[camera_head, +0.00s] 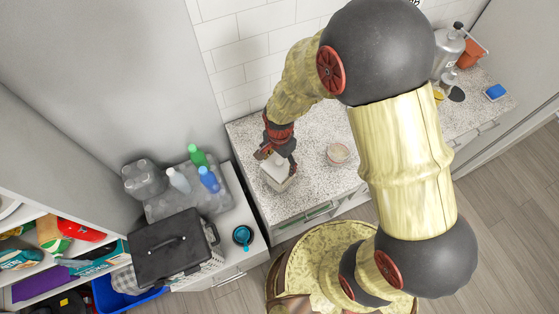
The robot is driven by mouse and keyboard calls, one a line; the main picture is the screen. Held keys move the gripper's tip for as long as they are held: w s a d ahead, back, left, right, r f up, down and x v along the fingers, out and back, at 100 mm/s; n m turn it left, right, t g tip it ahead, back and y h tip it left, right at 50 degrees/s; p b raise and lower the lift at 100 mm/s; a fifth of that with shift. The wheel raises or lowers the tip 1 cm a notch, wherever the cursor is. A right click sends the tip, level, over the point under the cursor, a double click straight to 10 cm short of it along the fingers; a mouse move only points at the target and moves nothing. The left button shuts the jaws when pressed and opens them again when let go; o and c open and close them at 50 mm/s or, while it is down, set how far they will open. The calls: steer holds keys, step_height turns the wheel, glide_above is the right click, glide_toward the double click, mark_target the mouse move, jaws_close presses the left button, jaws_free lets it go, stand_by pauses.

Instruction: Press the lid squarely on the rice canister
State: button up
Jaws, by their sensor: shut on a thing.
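My gripper (275,158) is over the speckled counter, at its left part, pointing down. It is shut on the pale lid (280,162), whose top shows between the fingers. A whitish, box-like canister (277,182) stands directly under the gripper. The fingers hide part of both, and the lid and canister are small here. I cannot tell whether the lid touches the canister's rim all round or sits level.
A round tub with a pinkish top (338,154) stands to the right on the counter (310,190). Bottles (197,156), a black case (170,248) and a teal cup (243,235) are at left. A blue sponge (495,92) lies far right.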

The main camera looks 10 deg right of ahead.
steer(key=o, duration=1.2)
steer(key=shift+c, duration=0.2)
steer(key=shift+o, duration=0.9)
steer(key=shift+r, duration=0.1)
steer(key=shift+r+p, duration=2.35)
steer(key=shift+r, duration=1.1)
steer(key=c, duration=2.6)
jaws_close()
